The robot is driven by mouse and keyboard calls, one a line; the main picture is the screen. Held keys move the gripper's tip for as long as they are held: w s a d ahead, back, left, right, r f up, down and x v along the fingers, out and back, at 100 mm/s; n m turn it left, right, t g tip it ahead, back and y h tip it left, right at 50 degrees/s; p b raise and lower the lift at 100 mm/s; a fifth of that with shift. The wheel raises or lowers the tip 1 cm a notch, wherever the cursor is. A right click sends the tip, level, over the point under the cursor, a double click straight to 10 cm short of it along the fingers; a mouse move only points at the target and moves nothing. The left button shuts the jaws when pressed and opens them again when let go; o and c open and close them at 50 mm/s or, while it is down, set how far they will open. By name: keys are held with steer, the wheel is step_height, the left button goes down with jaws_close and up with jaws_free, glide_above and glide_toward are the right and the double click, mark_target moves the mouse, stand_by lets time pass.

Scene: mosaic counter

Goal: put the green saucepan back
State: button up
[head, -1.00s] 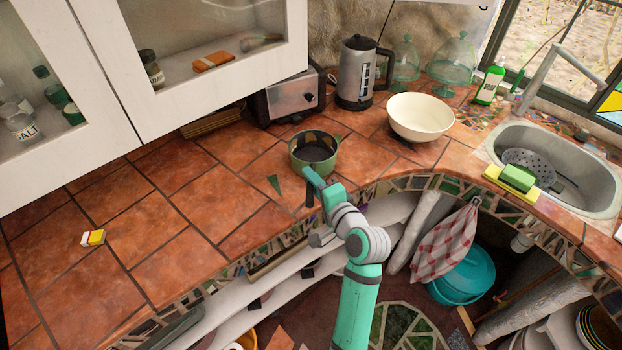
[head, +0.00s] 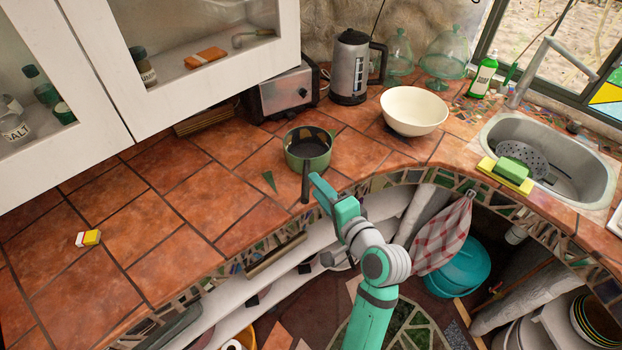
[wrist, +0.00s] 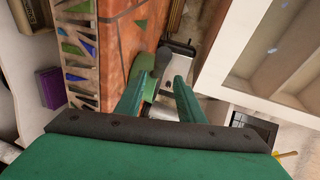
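The green saucepan (head: 308,150) stands upright on the tiled counter near its curved front edge, with a dark inside. Its dark handle (head: 306,184) points toward the front edge. My gripper (head: 318,181) is close to the right of the handle in the head view. In the wrist view my gripper (wrist: 156,85) has its two green fingers apart, with part of the green saucepan (wrist: 150,88) showing beyond and between them. I see no grip on the handle; the exact gap to it is hard to judge.
A toaster (head: 285,92) and kettle (head: 350,68) stand behind the saucepan. A cream bowl (head: 413,111) is to its right, before the sink (head: 585,170). A small yellow-and-white block (head: 88,238) lies at left. White wall cabinets (head: 185,50) overhang the left counter, which is mostly clear.

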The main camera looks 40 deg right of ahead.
steer(key=v, duration=0.5)
stand_by(0.6)
